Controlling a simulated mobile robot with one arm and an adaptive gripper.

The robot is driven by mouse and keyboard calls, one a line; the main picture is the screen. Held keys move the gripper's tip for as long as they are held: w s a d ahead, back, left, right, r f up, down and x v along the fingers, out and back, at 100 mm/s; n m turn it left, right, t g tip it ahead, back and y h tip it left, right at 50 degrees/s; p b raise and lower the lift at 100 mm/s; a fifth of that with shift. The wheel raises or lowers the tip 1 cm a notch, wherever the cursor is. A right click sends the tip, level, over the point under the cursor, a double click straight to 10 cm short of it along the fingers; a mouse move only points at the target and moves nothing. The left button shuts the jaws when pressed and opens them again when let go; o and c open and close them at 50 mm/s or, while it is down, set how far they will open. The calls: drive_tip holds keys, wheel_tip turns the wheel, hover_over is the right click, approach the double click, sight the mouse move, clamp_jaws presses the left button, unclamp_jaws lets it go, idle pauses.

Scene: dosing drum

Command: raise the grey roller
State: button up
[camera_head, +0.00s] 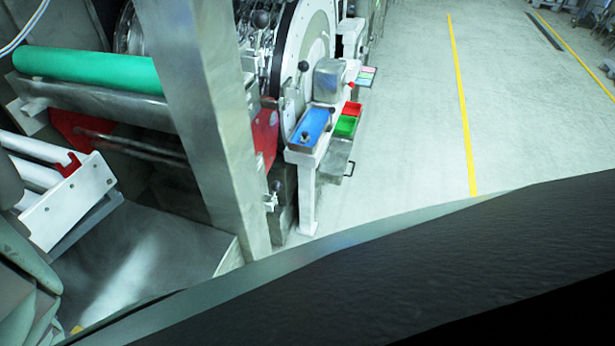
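A long green roller (85,68) lies across the machine at the upper left. Just below it runs a light grey, metallic bar or roller (100,102), partly behind a steel post. Two pale grey-white cylinders (38,148) stick out at the left edge, behind a white bracket (80,200). I cannot tell for certain which of these is the grey roller. My gripper is not recognisable in this view.
A broad steel post (205,120) stands right of the rollers. Beyond it are a round white drum housing (305,60) and blue (310,125), red and green trays. A metal plate (140,255) lies below. Open floor (420,130) with a yellow line extends right. A dark surface fills the foreground.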

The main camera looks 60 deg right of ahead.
clamp_jaws()
idle(0.3)
drive_tip(key=shift+r, duration=0.15)
wheel_tip(320, 180, up, 24)
drive_tip(key=p, duration=2.3)
drive_tip(key=shift+r, duration=0.15)
drive_tip(key=shift+a, duration=0.1)
drive_tip(key=c, duration=0.5)
unclamp_jaws()
drive_tip(key=shift+s, duration=0.1)
drive_tip(key=o, duration=0.6)
